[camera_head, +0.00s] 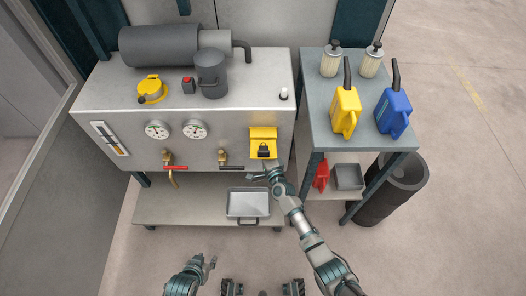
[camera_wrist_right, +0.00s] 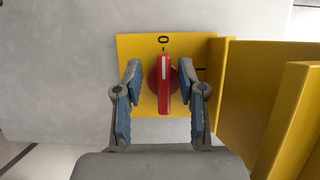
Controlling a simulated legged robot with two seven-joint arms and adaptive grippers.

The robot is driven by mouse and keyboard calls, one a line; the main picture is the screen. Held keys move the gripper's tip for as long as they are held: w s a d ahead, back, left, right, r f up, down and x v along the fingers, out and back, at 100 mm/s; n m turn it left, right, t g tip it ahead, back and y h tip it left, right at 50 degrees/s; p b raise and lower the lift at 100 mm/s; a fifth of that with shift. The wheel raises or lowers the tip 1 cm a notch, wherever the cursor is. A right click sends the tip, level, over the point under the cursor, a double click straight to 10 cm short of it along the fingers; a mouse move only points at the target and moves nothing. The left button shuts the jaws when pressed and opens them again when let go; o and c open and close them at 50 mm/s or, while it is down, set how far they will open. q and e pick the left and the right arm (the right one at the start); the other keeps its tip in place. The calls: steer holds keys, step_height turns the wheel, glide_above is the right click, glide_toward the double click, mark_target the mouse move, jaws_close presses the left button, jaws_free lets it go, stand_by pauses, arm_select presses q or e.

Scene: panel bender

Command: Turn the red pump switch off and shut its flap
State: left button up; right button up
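The red pump switch (camera_wrist_right: 164,86) sits on a yellow plate (camera_wrist_right: 140,50) in the right wrist view. Its handle stands upright, with its white line toward the "O" mark at the top. My right gripper (camera_wrist_right: 162,92) is open, with one finger on each side of the handle; a gap shows on the left and a narrower one on the right. Large yellow parts, apparently the opened flap (camera_wrist_right: 252,80), stand out right of the plate. In the head view the yellow switch box (camera_head: 263,133) is above my right gripper (camera_head: 260,174). My left gripper (camera_head: 205,264) is low, open and empty.
Red-handled (camera_head: 175,168) and black-handled (camera_head: 230,168) valves stick out left of the switch box. A grey tray (camera_head: 248,203) lies on the lower shelf. A side table (camera_head: 318,95) with yellow and blue cans stands to the right.

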steer(key=v, duration=1.2)
steer(key=shift+f, duration=0.2)
